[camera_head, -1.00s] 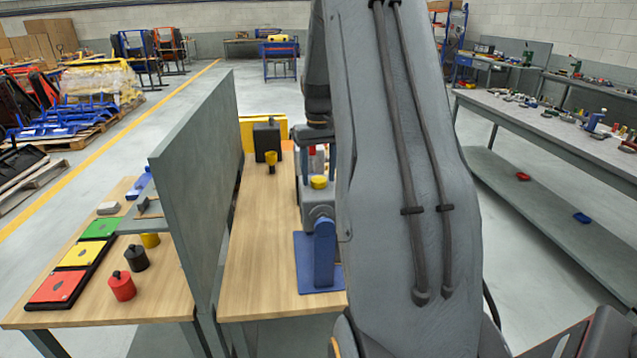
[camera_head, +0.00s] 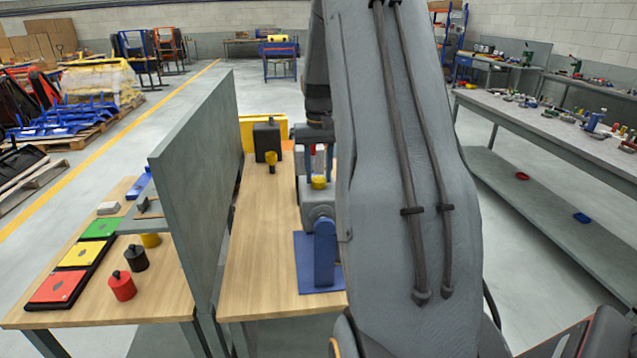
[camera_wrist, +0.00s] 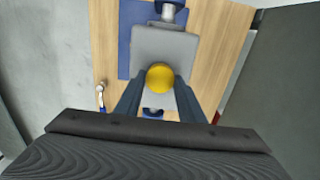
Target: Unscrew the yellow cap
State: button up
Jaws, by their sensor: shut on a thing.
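The yellow cap (camera_head: 319,182) sits on top of a grey block-shaped body (camera_head: 317,212) held upright in a blue stand (camera_head: 323,255) on the wooden bench. In the wrist view the round yellow cap (camera_wrist: 160,77) shows from above, with the grey body (camera_wrist: 165,45) beneath it. My gripper (camera_wrist: 160,84) points down over the body, with its two dark fingers on either side of the cap and shut on it. In the head view my gripper (camera_head: 318,176) is at the cap, partly hidden by my arm.
A grey upright panel (camera_head: 195,180) stands left of the bench. Behind the stand is a dark canister (camera_head: 267,141) with a yellow-topped part (camera_head: 271,160) before it. Left of the panel are red (camera_head: 122,286) and black (camera_head: 136,258) containers and coloured pads. Bare bench (camera_head: 260,250) lies left of the stand.

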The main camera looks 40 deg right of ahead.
jog(key=n, duration=0.4)
jog(key=shift+n, duration=0.3)
jog(key=n, duration=0.3)
jog(key=shift+n, duration=1.1)
jog(key=n, duration=0.5)
jog(key=shift+n, duration=0.3)
jog(key=n, duration=0.4)
jog(key=n, duration=1)
